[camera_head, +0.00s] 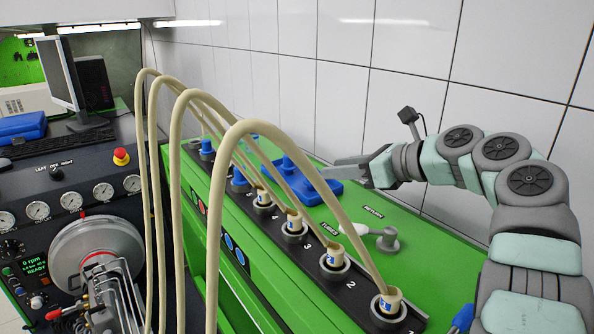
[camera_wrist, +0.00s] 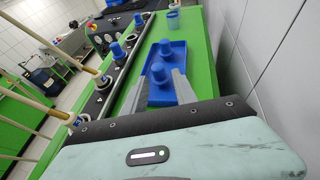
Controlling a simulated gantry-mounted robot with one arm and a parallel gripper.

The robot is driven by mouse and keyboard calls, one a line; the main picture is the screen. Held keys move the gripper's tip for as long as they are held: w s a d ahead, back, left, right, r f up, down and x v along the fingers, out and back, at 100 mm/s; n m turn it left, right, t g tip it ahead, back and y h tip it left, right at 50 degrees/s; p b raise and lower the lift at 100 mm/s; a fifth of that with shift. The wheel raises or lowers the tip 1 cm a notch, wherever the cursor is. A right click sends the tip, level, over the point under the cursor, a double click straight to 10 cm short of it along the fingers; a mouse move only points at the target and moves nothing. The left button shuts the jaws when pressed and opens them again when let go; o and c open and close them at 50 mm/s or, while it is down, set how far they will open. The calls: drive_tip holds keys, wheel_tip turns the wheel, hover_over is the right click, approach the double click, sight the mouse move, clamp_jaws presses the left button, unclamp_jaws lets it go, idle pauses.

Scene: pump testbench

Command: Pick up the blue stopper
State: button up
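A blue tray (camera_head: 327,193) lies on the green bench top and holds blue stoppers. One stopper (camera_head: 287,164) stands upright in it, left of my gripper (camera_head: 326,173). In the wrist view the tray (camera_wrist: 178,52) holds a far stopper (camera_wrist: 165,47) and a near stopper (camera_wrist: 158,73). My gripper (camera_wrist: 160,76) is open and empty. Its two grey fingers appear on either side of the near stopper in that view, apart from it. More blue stoppers, such as one (camera_head: 207,149), sit in the black rail.
The black rail (camera_head: 310,263) carries several beige hoses (camera_head: 254,128) that arch up in front of the tray. A grey fitting (camera_head: 387,239) lies on the bench at the right. A tiled wall (camera_head: 410,98) stands close behind. A blue cup (camera_wrist: 173,20) stands beyond the tray.

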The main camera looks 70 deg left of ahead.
sight(301, 185)
drive_tip(key=p+x, duration=0.1)
drive_tip(key=x, duration=0.3)
drive_tip(key=shift+s+f, duration=0.1)
drive_tip(key=shift+s, duration=0.2)
drive_tip(key=shift+s+a+f+p, duration=0.2)
drive_tip(key=shift+a+f+p, duration=0.15)
drive_tip(key=shift+a, duration=0.25)
drive_tip(key=p+x, duration=0.1)
drive_tip(key=x, duration=0.3)
drive_tip(key=shift+s+a, duration=0.15)
drive_tip(key=shift+a, duration=0.05)
drive_tip(key=shift+a+f, duration=0.15)
drive_tip(key=shift+f, duration=0.05)
drive_tip(key=shift+c, duration=0.5)
clamp_jaws()
